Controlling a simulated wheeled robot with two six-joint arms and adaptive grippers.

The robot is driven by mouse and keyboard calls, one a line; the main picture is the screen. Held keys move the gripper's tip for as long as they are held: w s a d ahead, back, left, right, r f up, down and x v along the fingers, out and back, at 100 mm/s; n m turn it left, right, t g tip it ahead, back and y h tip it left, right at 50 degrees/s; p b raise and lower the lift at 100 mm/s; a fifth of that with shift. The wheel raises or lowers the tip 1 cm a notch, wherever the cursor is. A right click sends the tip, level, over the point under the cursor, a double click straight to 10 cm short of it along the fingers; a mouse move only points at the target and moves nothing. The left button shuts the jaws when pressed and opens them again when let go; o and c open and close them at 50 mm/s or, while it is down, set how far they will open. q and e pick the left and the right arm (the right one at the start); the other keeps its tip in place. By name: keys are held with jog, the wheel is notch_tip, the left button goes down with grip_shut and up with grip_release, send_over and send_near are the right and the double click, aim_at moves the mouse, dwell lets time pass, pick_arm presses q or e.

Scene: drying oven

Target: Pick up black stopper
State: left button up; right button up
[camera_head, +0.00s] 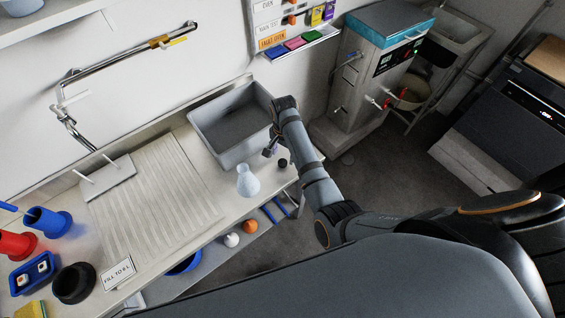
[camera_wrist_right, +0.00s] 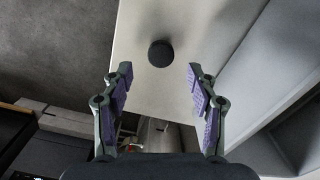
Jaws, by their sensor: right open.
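The black stopper (camera_head: 283,162) is a small dark round piece on the bench top, near the bench's right end, right of a pale flask. In the right wrist view the stopper (camera_wrist_right: 161,53) shows as a black disc on the pale bench, centred between the fingers and beyond their tips. My right gripper (camera_head: 272,148) hangs close beside the stopper. In its wrist view the right gripper (camera_wrist_right: 160,80) has its purple-padded fingers wide apart with nothing between them. My left gripper is not in view.
A pale conical flask (camera_head: 248,181) stands on the bench close left of the stopper. A grey basin (camera_head: 231,130) sits behind it and also shows in the wrist view (camera_wrist_right: 275,75). The bench edge is close by.

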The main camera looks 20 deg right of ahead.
aim_at(283, 162)
notch_tip(283, 162, down, 4)
jog(key=shift+a+f, duration=0.1)
jog(key=shift+f, duration=0.05)
jog(key=c, duration=0.9)
jog(key=shift+o, duration=0.2)
